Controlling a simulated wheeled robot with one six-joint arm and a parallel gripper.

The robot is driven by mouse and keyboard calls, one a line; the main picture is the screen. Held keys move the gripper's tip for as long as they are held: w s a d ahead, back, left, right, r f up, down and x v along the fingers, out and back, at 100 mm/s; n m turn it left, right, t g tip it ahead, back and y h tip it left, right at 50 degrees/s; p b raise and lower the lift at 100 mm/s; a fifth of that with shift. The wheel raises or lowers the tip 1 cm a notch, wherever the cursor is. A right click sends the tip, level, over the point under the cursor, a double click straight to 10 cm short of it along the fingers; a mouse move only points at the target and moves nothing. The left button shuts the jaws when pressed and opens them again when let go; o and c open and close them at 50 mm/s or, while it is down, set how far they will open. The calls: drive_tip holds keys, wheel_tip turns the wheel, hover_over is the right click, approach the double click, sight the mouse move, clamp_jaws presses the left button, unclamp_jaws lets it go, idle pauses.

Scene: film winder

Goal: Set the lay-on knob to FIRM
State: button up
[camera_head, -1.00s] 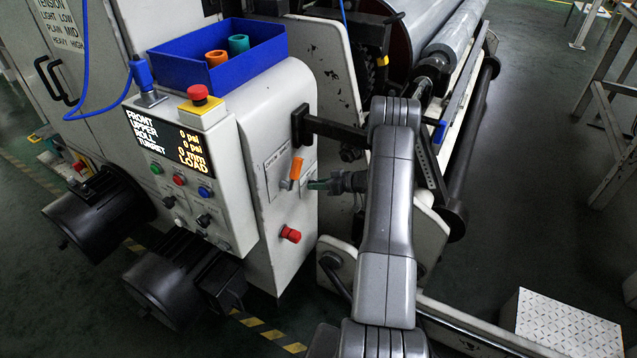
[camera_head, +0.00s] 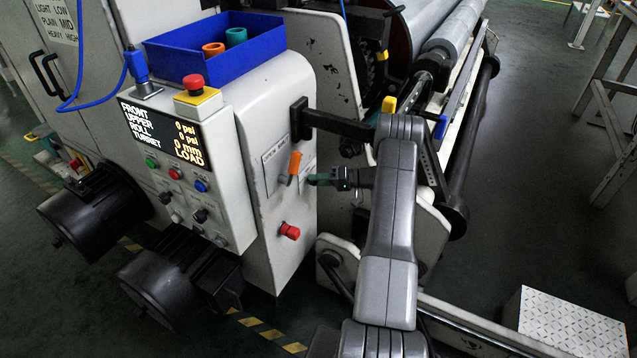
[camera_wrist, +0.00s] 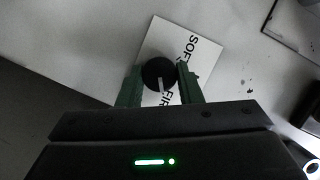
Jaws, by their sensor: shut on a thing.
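The lay-on knob (camera_wrist: 158,74) is a round black knob with a white pointer line, on a white label plate (camera_wrist: 152,40) reading SOFT and FIRM. In the wrist view the pointer is toward the bottom of the picture, near the partly covered FIRM lettering. My gripper (camera_wrist: 159,82) has its green fingers on both sides of the knob, shut on it. In the head view my gripper (camera_head: 314,180) reaches the side panel of the machine from the right; the knob itself is hidden there.
An orange lever (camera_head: 294,163) sits just left of my gripper, and a red knob (camera_head: 290,231) is below it. A blue bin (camera_head: 215,55) with rolls tops the cabinet. The control panel (camera_head: 185,170) is left. A black bracket (camera_head: 335,127) juts out above my gripper.

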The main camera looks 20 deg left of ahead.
idle(0.4)
drive_tip(key=o, duration=1)
drive_tip(key=v, duration=1.3)
drive_tip(key=shift+w+d, duration=0.2)
drive_tip(key=shift+d, duration=0.2)
